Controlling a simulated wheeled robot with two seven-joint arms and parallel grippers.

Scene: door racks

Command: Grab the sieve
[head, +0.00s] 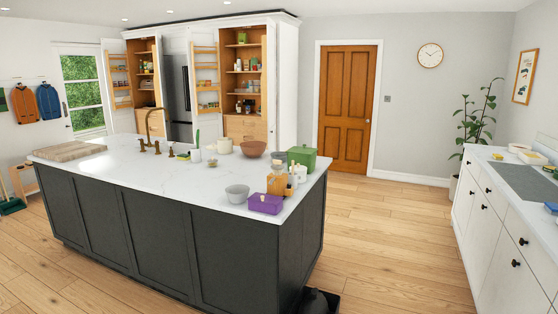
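I cannot make out a sieve for certain. A grey round bowl-shaped thing (237,194) stands near the front edge of the white-topped kitchen island (160,185); at this size I cannot tell whether it is a sieve or a plain bowl. Neither of my grippers is in view.
The island also bears a purple box (265,204), a green pot (302,157), a brown bowl (253,149) and a wooden board (68,151). A counter (480,152) runs along the right wall. The wooden floor (400,240) between them is clear. A brown door (346,110) is shut.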

